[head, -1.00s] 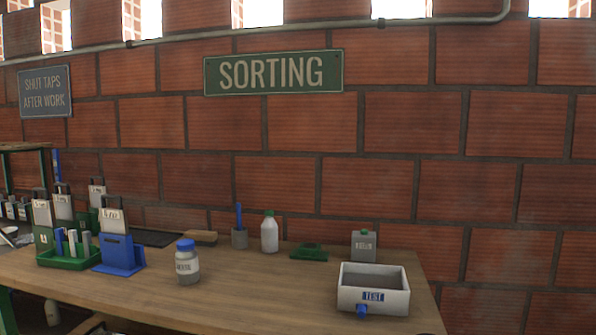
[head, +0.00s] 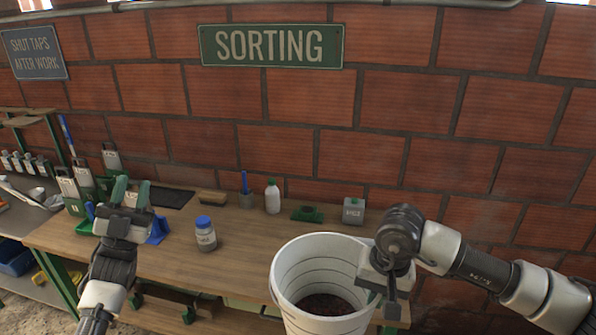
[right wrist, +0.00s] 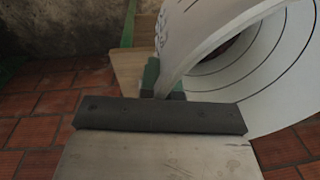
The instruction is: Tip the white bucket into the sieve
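The white bucket (head: 318,258) is upright at the front of the head view, with some dark material (head: 325,305) at its bottom. My right gripper (head: 380,290) is at the bucket's right rim. In the right wrist view the bucket (right wrist: 205,55) fills the upper right, and a green finger pad (right wrist: 151,78) sits against its wall; the other pad is mostly hidden. My left gripper (head: 131,192) is open and empty, fingers apart, in front of the left end of the table. I cannot make out a sieve in these frames.
The wooden table (head: 175,255) stands behind the bucket. On it are a blue-capped jar (head: 205,236), a white bottle (head: 272,198), a green item (head: 307,214) and a grey canister (head: 353,211). Bare tabletop lies between jar and bucket. A brick wall closes the back.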

